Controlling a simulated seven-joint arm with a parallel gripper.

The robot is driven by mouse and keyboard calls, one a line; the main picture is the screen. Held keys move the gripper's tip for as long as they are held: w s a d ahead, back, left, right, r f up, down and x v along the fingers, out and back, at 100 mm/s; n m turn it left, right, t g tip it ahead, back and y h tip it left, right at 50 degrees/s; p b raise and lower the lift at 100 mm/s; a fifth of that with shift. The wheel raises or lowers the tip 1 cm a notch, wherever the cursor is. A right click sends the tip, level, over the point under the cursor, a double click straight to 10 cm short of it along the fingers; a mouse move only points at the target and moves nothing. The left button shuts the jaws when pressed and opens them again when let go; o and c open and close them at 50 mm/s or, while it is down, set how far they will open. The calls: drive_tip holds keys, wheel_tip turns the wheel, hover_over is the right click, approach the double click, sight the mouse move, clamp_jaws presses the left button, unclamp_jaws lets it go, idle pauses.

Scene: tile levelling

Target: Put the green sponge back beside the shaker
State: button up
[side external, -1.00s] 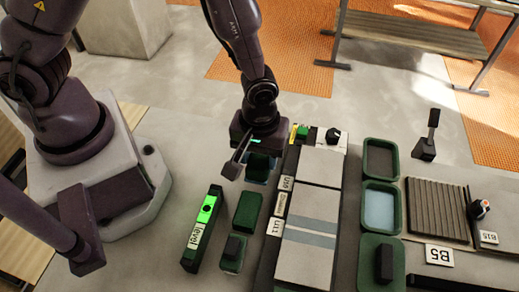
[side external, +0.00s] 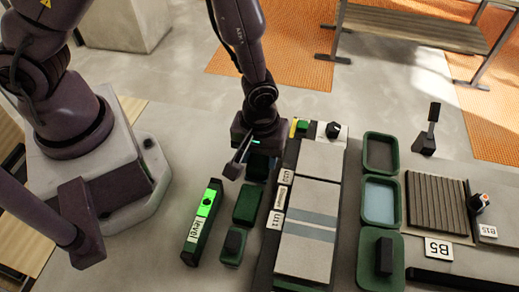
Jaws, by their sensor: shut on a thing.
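My gripper (side external: 257,152) is at the top of the left row of items, seen from above and partly hidden by its own wrist. It is shut on a dark green block (side external: 257,168), which looks like the green sponge; its lower edge is close to the surface, and I cannot tell if it touches. Another green block (side external: 249,204) lies just below it in the picture. A small dark block on a green base (side external: 233,245) stands below that. I cannot make out for certain which item is the shaker.
A green-lit level (side external: 203,222) lies to the left. The pale tile strip (side external: 310,205) runs close on the right. Green trays (side external: 363,205), a ribbed board (side external: 437,207) and a dark upright tool (side external: 428,130) are farther right.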

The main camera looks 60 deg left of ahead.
drive_tip(key=shift+f, duration=0.55)
drive_tip(key=o, duration=1.3)
drive_tip(key=shift+c, duration=0.2)
drive_tip(key=shift+w, duration=0.1)
drive_tip(key=shift+d, duration=0.15)
drive_tip(key=shift+c, duration=0.3)
drive_tip(key=shift+o, duration=0.3)
drive_tip(key=shift+w+r, duration=0.1)
drive_tip(key=shift+r, duration=0.15)
drive_tip(key=shift+s+r, duration=0.2)
drive_tip(key=shift+r, duration=3.55)
